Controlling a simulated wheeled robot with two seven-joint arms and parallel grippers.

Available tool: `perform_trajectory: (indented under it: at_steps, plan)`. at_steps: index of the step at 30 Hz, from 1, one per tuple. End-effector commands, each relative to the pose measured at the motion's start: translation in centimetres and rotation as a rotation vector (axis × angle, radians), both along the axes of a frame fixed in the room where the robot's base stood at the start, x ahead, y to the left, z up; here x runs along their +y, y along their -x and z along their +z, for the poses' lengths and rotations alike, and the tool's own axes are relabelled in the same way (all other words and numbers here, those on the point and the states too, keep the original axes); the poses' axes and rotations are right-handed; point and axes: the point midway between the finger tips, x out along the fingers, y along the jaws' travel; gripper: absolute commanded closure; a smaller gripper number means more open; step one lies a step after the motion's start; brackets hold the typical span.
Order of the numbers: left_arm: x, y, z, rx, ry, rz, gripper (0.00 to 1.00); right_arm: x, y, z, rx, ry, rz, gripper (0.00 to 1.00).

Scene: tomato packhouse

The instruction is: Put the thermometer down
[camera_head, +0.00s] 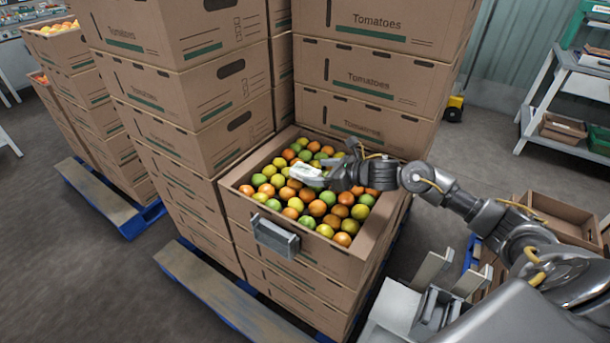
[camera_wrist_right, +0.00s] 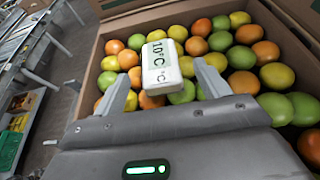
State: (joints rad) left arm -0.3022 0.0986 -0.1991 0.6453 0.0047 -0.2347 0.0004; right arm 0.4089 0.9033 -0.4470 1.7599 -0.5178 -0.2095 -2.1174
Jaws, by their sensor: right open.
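The thermometer (camera_wrist_right: 161,68) is a small white box with a display reading 10 °C. It lies on the tomatoes in an open cardboard box (camera_head: 232,196). In the head view the white thermometer (camera_head: 305,172) is near the middle of the tomatoes. My right gripper (camera_head: 328,174) comes in from the right, low over the tomatoes. In the right wrist view its two fingers (camera_wrist_right: 162,84) are open, one on each side of the thermometer's near end, with gaps showing. Whether the thermometer touches the tomatoes all along its underside is hidden. My left gripper is not in view.
Tall stacks of closed tomato boxes (camera_head: 375,78) stand behind and left of the open box. A grey holder (camera_head: 275,237) is on its front wall. Blue pallets (camera_head: 150,215) lie on the floor. A shelf rack (camera_head: 560,90) stands at the right.

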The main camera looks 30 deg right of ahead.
Motion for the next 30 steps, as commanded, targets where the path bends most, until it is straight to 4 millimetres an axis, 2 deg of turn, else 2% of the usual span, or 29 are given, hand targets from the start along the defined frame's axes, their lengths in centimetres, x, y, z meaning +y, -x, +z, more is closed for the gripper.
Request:
perform_trajectory:
  at_steps: [6, 15, 24, 25, 30]
  plan:
    - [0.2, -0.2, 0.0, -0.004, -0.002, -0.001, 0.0, 0.4, -0.6, -0.3, 0.001, -0.002, 0.0, 0.25]
    - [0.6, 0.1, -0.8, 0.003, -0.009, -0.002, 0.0, 2.2, -3.8, -2.2, 0.0, -0.001, 0.0, 0.25]
    - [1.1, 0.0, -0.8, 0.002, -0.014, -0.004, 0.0, 2.5, -4.2, -2.3, 0.001, 0.0, 0.001, 0.25]
    - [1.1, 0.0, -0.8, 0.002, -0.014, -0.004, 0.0, 2.5, -4.2, -2.3, 0.001, 0.0, 0.001, 0.27]
    - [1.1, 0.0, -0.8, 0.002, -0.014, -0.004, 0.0, 2.5, -4.2, -2.3, 0.001, 0.0, 0.001, 0.49]
